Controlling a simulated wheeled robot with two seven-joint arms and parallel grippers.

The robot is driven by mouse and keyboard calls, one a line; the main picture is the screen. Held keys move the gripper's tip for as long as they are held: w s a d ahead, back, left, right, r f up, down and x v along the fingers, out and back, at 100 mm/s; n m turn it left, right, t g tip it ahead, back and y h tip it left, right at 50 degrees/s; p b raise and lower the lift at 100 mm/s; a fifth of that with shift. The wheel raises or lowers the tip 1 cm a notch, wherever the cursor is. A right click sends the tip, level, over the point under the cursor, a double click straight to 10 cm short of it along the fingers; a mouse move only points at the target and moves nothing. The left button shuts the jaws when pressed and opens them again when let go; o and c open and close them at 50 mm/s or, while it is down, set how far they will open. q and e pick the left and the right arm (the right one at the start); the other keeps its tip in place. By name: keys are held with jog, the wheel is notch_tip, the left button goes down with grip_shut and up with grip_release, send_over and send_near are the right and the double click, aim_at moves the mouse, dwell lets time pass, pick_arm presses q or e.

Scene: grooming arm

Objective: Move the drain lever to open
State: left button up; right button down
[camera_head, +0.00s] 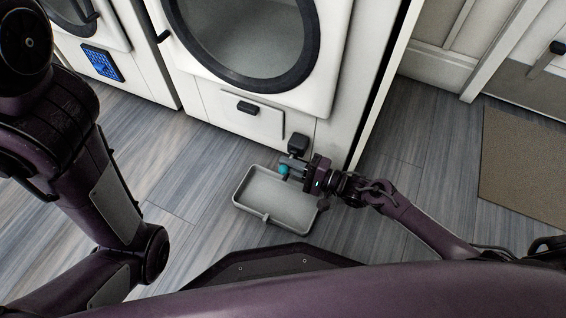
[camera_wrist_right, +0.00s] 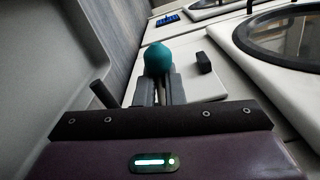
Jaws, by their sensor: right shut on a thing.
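The drain lever shows as a teal knob (camera_head: 284,169) low at the front of the white washing machine, just above a grey tray. My right gripper (camera_head: 290,170) reaches in from the right and is shut on the lever. In the right wrist view the teal knob (camera_wrist_right: 158,58) sits at the tips of my right gripper's fingers (camera_wrist_right: 158,86). The fingers hide the rest of the lever, so its exact angle cannot be told. My left arm is at the left in the head view; its gripper is not in view.
The grey tray (camera_head: 236,203) lies on the wood floor below the knob. The white machine (camera_head: 333,140) has a round door and a panel with a black handle (camera_head: 247,108). A black block (camera_head: 298,143) juts out near the gripper. A brown mat (camera_head: 530,170) lies at the right.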

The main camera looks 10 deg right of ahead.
jog(key=shift+s+f+n, duration=0.1)
jog(key=shift+f+n, duration=0.2)
jog(key=shift+n, duration=0.4)
jog(key=shift+f+n, duration=0.3)
jog(key=shift+n, duration=0.4)
jog(key=shift+f+n+b, duration=0.35)
jog(key=shift+n+b, duration=0.1)
jog(key=shift+n, duration=0.45)
jog(key=shift+f+n+b, duration=0.3)
jog(key=shift+n+b, duration=0.1)
jog(key=shift+n, duration=0.5)
jog(key=shift+w+d+f+n+b, duration=0.2)
jog(key=shift+f+n+b, duration=0.3)
jog(key=shift+n, duration=0.4)
jog(key=shift+w+n, duration=0.1)
jog(key=shift+n, duration=0.3)
jog(key=shift+r, duration=0.1)
jog(key=c, duration=1.3)
grip_release()
